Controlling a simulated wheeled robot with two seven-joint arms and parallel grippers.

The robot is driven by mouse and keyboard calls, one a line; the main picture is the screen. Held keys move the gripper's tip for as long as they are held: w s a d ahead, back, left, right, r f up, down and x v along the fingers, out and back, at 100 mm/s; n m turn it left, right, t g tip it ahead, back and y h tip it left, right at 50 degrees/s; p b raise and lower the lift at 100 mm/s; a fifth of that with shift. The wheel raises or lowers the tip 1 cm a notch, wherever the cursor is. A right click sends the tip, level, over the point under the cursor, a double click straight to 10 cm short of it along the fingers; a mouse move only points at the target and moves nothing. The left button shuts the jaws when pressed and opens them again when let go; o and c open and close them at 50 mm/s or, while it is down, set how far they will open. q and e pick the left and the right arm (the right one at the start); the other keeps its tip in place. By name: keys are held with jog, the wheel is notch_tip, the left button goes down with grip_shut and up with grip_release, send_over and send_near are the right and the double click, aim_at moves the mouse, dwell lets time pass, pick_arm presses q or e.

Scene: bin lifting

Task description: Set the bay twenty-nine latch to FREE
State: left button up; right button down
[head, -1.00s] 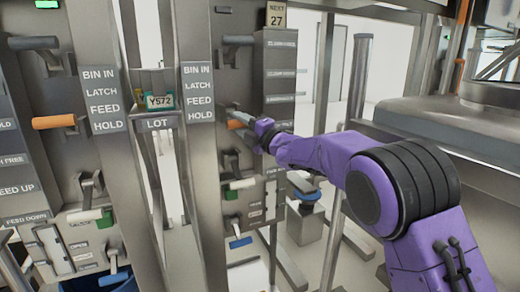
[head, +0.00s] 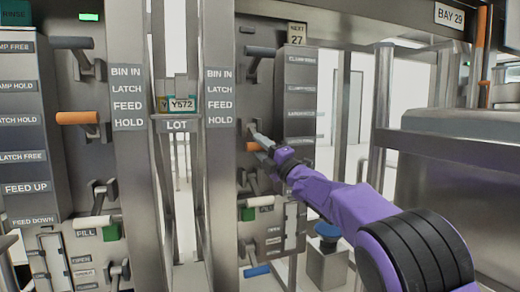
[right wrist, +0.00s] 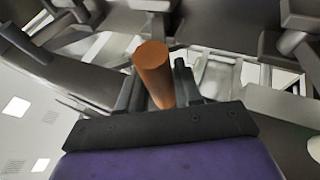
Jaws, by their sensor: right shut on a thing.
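In the head view an orange latch handle (head: 254,146) sticks out of the right-hand lever panel, below a dark lever. My right gripper (head: 262,140), on its purple arm, is at this handle. In the right wrist view the orange handle (right wrist: 153,70) stands between the two dark fingers of my right gripper (right wrist: 158,92), and the fingers are shut on it. The gripper partly hides the handle in the head view. A BAY 29 sign (head: 449,15) hangs at the upper right. My left gripper is out of view.
A similar left panel has its own orange handle (head: 78,117) and white-tipped lever (head: 92,222). Below my right gripper are a green block (head: 248,214) and a blue handle (head: 257,271). A grey bin-like body (head: 450,175) stands right.

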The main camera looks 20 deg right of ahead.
jog(key=shift+f, duration=0.15)
jog(key=c, duration=0.8)
grip_release()
jog(key=shift+w, duration=0.15)
jog(key=shift+c, duration=0.2)
jog(key=b+v, duration=0.2)
jog(key=v, duration=0.8)
jog(key=shift+s, duration=0.25)
jog(key=shift+f, duration=0.15)
